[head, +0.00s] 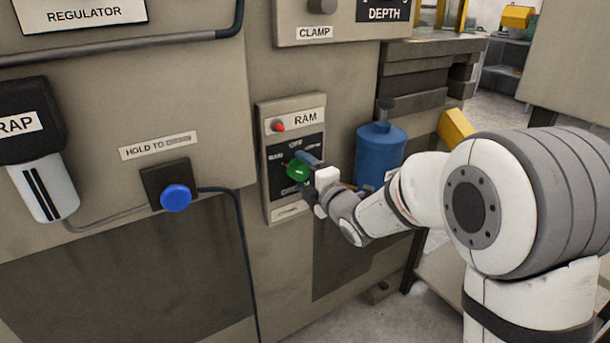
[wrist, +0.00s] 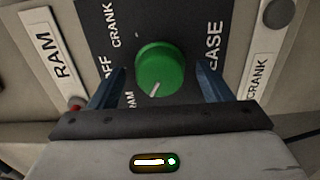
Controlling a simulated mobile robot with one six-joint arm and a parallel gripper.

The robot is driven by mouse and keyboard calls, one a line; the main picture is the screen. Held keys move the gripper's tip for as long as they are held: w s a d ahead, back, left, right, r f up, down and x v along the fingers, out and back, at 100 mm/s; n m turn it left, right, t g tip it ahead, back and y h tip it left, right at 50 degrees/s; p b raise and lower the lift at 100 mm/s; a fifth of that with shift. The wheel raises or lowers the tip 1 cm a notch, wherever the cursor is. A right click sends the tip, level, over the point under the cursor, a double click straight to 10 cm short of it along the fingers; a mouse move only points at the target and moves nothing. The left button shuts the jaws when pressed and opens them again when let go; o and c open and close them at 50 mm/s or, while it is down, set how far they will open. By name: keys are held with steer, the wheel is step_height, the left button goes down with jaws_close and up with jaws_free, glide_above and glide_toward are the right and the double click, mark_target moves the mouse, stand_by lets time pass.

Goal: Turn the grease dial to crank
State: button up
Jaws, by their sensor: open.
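The green grease dial (head: 296,169) sits on a black face of the upright panel marked RAM. In the wrist view the round green dial (wrist: 160,68) has a white pointer line slanting down and slightly left, towards the RAM mark (wrist: 130,99). The CRANK mark (wrist: 117,25) is at the upper left, OFF at the left, and a partly covered word ending in "EASE" at the right. My gripper (wrist: 161,74) is open, with one blue finger on each side of the dial and a visible gap to it. In the head view my gripper (head: 314,170) partly covers the dial.
A red lamp (head: 278,125) sits beside the RAM title. A plate reading CRANK (wrist: 256,78) is at the panel's other end. A blue push button (head: 176,198) is to the left. A blue canister (head: 379,154) stands close behind my arm on the right.

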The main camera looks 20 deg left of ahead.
steer(key=c, duration=1)
